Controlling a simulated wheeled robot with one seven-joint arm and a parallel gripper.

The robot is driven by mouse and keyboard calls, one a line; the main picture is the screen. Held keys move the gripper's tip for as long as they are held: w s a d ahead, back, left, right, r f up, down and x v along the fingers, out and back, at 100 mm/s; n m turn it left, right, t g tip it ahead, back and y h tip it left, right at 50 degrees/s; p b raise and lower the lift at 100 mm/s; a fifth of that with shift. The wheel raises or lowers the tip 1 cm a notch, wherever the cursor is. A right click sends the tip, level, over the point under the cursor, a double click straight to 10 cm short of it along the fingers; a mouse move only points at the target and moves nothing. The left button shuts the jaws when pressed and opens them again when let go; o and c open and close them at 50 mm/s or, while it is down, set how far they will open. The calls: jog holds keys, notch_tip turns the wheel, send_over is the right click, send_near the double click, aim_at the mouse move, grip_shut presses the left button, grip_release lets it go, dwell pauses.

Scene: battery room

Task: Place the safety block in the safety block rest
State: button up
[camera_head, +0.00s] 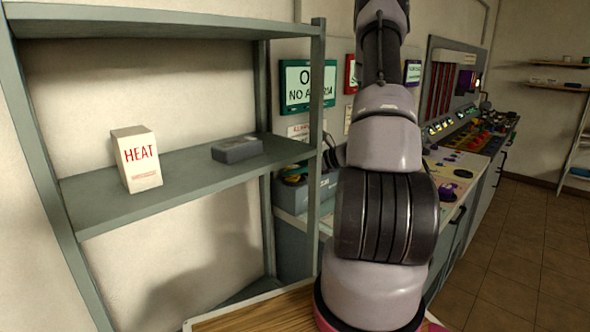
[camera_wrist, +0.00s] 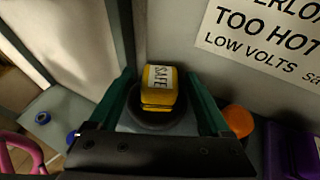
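The safety block (camera_wrist: 160,77) is yellow with a white label reading SAFE; it shows in the wrist view. It sits on a dark round base (camera_wrist: 150,117); I cannot tell whether this is the safety block rest. My gripper (camera_wrist: 159,76) has its two green fingers spread, one on each side of the block, with a visible gap on both sides. The fingers do not appear to touch it. In the head view the block and my fingers are hidden behind my arm and the shelf post.
A grey-green shelf (camera_head: 95,207) holds a white HEAT box (camera_head: 137,158) and a dark grey block (camera_head: 237,149). In the wrist view, an orange round object (camera_wrist: 238,121) stands right of my fingers, and a pink curved object (camera_wrist: 22,148) lies lower left. A wall stands close behind.

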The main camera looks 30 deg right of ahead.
jog(key=shift+r, duration=0.15)
jog(key=v, duration=1.2)
jog(key=shift+s+d, duration=0.1)
jog(key=shift+d, duration=0.05)
